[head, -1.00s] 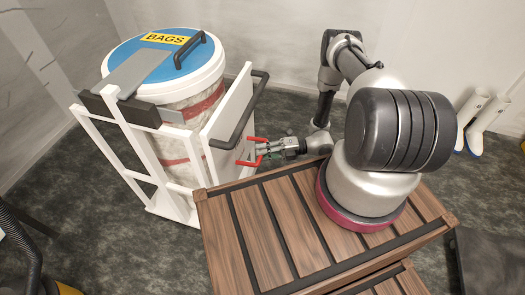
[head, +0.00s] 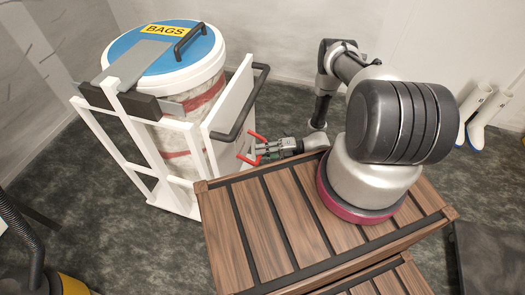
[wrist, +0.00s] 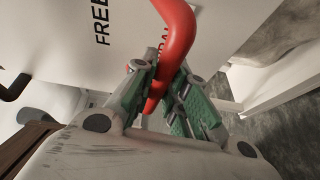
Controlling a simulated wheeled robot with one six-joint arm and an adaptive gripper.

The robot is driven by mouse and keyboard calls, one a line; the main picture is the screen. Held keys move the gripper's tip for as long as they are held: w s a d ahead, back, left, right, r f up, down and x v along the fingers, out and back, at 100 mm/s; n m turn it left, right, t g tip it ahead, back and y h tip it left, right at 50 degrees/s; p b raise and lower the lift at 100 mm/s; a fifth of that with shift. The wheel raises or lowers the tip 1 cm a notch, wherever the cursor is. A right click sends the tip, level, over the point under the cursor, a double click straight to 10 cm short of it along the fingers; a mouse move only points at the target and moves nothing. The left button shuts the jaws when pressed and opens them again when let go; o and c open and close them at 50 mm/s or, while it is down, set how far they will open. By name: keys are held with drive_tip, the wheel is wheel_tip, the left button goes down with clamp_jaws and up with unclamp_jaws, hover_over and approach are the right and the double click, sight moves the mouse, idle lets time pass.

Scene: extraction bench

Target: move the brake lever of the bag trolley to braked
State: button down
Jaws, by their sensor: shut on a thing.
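The bag trolley (head: 106,128) is a white frame at the left with a white side panel (head: 226,120). A red brake lever (head: 247,160), a bent bar, stands out from that panel. It also shows in the wrist view (wrist: 176,35), curving down from the top. My gripper (head: 262,150) reaches the lever from the right. In the wrist view the green-padded fingers (wrist: 160,88) are shut around the bar's lower part. Black "FREE" lettering (wrist: 101,22) is on the panel. Red lettering beside the lever is partly hidden and cannot be read in full.
A bin with a blue lid (head: 150,52) marked "BAGS" stands in the trolley. A black push handle (head: 247,108) juts from the panel just above my gripper. White boots (head: 478,117) stand by the right wall. A ribbed black hose (head: 22,235) is at lower left.

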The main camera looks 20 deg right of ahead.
drive_tip(key=shift+f, duration=0.2)
drive_tip(key=c, duration=1.4)
unclamp_jaws()
drive_tip(key=shift+a, duration=0.1)
drive_tip(key=v, duration=1.2)
drive_tip(key=shift+r, duration=0.1)
